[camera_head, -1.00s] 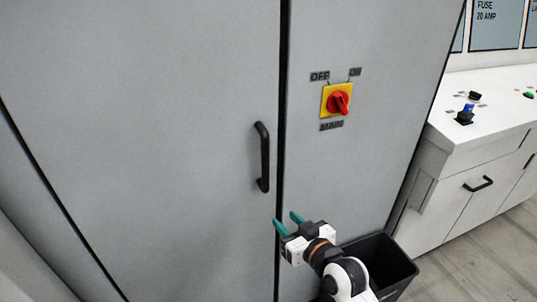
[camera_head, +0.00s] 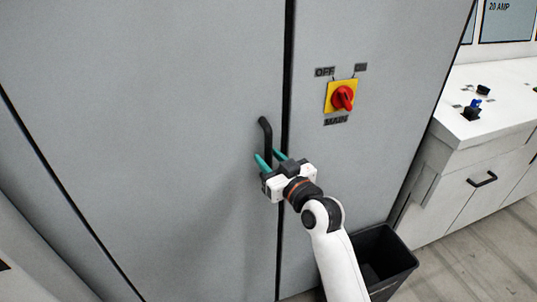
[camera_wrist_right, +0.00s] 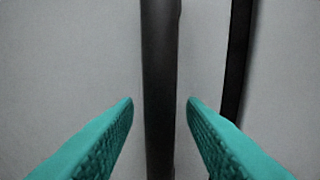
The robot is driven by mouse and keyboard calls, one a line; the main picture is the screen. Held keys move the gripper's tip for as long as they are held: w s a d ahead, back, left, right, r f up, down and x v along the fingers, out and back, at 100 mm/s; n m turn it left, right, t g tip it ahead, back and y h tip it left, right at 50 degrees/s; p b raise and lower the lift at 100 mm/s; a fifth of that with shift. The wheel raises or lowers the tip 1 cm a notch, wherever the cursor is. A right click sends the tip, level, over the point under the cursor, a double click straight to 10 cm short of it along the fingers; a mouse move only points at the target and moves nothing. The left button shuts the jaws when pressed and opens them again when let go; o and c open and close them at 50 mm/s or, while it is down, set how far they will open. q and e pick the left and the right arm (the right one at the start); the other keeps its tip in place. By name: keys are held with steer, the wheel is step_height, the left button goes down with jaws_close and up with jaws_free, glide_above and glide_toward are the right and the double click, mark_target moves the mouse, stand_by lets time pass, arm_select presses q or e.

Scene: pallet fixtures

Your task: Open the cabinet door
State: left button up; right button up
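The cabinet door (camera_head: 150,130) is a large grey panel and is closed, with a dark seam along its right edge. Its black vertical bar handle (camera_head: 266,134) is near that edge. My right gripper (camera_head: 268,158) is at the handle's lower part, with its teal fingers open on either side of it. In the right wrist view the handle (camera_wrist_right: 159,90) runs upright between the two separated fingertips (camera_wrist_right: 160,100), with a gap on each side. The lower end of the handle is hidden by the gripper in the head view. My left gripper is not in view.
A red and yellow main switch (camera_head: 341,96) is on the fixed panel right of the seam. A black bin (camera_head: 385,262) stands on the floor below my right arm. A white console (camera_head: 480,140) with buttons stands at the right.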

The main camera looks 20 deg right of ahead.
steer(key=shift+w+a, duration=0.15)
steer(key=shift+w, duration=0.3)
steer(key=shift+c, duration=0.3)
jaws_close()
steer(key=shift+s+f, duration=0.1)
